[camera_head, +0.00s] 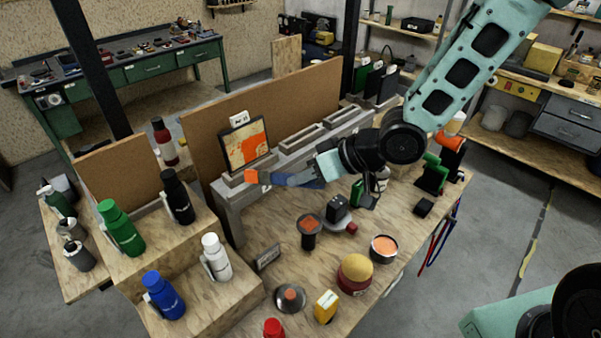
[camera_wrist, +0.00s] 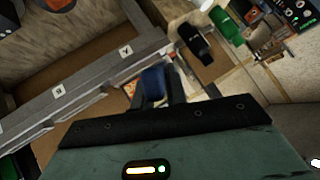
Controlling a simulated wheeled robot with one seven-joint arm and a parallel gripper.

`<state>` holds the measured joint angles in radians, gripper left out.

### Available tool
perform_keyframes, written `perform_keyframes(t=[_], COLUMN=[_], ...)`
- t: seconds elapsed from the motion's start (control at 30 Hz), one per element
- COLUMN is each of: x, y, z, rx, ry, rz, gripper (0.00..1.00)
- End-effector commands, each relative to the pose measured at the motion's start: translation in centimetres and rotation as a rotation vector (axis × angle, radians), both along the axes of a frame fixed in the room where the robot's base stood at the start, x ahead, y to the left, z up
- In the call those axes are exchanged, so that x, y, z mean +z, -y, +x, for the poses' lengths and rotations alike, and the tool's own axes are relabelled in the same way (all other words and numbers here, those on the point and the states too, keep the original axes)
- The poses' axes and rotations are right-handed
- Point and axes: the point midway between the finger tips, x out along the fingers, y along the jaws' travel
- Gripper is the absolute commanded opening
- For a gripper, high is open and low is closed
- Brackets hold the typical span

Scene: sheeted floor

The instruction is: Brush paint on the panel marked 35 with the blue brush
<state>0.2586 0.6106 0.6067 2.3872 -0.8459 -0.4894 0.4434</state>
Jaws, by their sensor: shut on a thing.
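The blue brush (camera_head: 284,180) is held in my gripper (camera_head: 306,177), which is shut on it. Its bristle end is orange and points left in the head view. In the wrist view the blue brush (camera_wrist: 153,80) shows between my fingers (camera_wrist: 156,92). A dark-framed panel (camera_head: 238,152) with large orange paint patches stands upright on the grey rack, under a small white tag too small to read surely. The brush tip is just below and right of the panel's lower edge in the picture; I cannot tell whether they touch. An open can of orange paint (camera_head: 383,248) stands on the bench.
The grey rack (camera_head: 322,138) has empty slots right of the panel, backed by a brown board (camera_head: 300,100). Bottles stand on wooden steps (camera_head: 195,275) at left. A yellow-topped can (camera_head: 355,272), a small dark stand (camera_head: 309,231) and a black block crowd the bench.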

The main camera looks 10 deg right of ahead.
Motion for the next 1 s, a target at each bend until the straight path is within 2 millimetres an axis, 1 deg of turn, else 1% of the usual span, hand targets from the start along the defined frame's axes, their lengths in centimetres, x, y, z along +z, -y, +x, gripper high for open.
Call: perform_keyframes(t=[0.3,0.5,0.67,1.0], x=[-0.6,-0.7,-0.8,-0.8], y=[-1.9,-2.7,-2.9,-2.9], z=[2.7,3.8,4.3,4.3], rx=[-0.001,0.0,-0.001,-0.002], ry=[0.0,0.001,0.0,0.0], rz=[0.002,0.002,0.001,0.0], gripper=[0.0,0.0,0.0,0.0])
